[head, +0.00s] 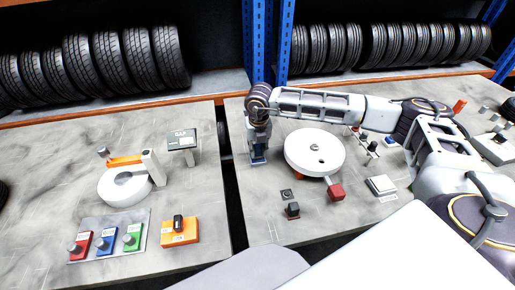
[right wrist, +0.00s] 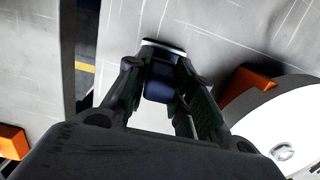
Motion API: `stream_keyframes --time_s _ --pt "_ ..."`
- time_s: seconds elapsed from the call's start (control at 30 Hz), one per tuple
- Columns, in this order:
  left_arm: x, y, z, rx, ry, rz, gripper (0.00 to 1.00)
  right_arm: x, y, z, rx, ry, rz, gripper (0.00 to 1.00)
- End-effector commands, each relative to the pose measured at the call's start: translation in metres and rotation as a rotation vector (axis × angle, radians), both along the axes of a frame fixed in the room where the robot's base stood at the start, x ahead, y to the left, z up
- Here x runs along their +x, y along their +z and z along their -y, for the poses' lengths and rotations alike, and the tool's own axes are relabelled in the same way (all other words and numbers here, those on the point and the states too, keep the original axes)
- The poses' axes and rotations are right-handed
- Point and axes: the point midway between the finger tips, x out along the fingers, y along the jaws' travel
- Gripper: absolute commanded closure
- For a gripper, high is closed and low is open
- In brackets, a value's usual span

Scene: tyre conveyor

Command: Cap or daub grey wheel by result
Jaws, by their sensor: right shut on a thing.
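My right gripper (head: 258,148) points down at the left edge of the right table, left of a round white disc (head: 314,144). In the right wrist view, the gripper (right wrist: 160,78) is shut on a dark blue thing (right wrist: 158,92) with a pale rim. I cannot tell whether the blue thing touches the table. On the left table, a pale grey ring-shaped wheel (head: 112,190) lies under an orange-armed gauge (head: 126,160). A display (head: 182,141) stands beside it. My left gripper is not seen.
Red (head: 79,245), blue (head: 106,241) and green (head: 132,236) knobbed blocks stand on a grey plate, beside an orange block (head: 180,236). A dark knob (head: 292,210) and a white box (head: 381,186) stand before the disc. A gap separates the tables. Tyres (head: 150,58) line the back racks.

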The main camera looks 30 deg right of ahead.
Motion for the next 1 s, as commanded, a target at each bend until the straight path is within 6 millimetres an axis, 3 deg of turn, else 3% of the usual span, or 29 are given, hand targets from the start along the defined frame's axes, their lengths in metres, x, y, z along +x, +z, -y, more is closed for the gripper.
stream_keyframes --time_s 1.0 --pt "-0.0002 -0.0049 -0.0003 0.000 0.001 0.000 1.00 0.0000 -0.0060 -0.0001 0.000 0.000 0.000 0.99"
